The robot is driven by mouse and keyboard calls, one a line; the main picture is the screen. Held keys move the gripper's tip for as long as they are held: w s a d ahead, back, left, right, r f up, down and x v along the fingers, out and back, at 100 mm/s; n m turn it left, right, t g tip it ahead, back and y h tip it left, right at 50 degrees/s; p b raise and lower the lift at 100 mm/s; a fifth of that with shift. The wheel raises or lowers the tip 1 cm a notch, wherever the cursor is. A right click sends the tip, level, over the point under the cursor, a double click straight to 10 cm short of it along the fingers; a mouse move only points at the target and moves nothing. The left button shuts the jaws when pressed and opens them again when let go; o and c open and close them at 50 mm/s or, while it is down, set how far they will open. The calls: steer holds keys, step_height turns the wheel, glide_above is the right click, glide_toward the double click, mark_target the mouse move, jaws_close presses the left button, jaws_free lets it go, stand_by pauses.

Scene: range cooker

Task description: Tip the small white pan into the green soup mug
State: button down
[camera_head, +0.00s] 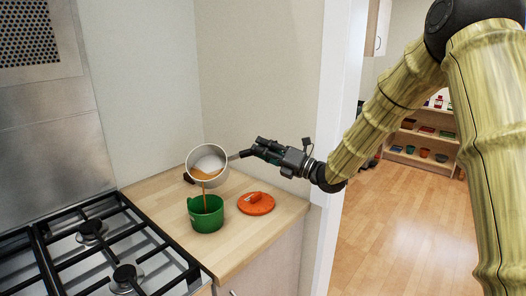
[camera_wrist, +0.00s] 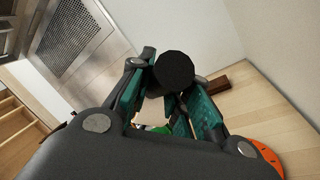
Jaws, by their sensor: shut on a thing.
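The small white pan (camera_head: 206,158) is held in the air above the counter, tilted with its open mouth toward the camera. Brown-orange soup shows inside it, and a thin stream runs from its lip down into the green soup mug (camera_head: 207,219). The mug stands upright on the wooden counter, just below the pan. My gripper (camera_head: 250,151) is shut on the pan's dark handle, to the right of the pan. In the wrist view the round handle end (camera_wrist: 174,70) sits between the fingers, and only a bit of green from the mug (camera_wrist: 152,129) shows. The mug's fill level is hidden.
A dark brown object (camera_wrist: 205,86) lies behind, partly hidden. The gas hob with black grates (camera_head: 92,240) is on the left. A wall closes the back; a doorway and shelf (camera_head: 425,140) are right.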

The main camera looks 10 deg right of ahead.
steer(key=shift+s+a+r+n+y+b, duration=0.1)
steer(key=shift+s+r+n+y+b, duration=0.45)
steer(key=shift+b, duration=1.5)
steer(key=shift+s+a+n+y+b, duration=0.15)
steer(key=shift+s+n+y+b, duration=0.5)
steer(key=shift+b, duration=1.75)
steer(key=shift+s+a+n+b, duration=0.15)
steer(key=shift+n+b, duration=0.95)
steer(key=shift+b, duration=1.25)
stand_by(1.2)
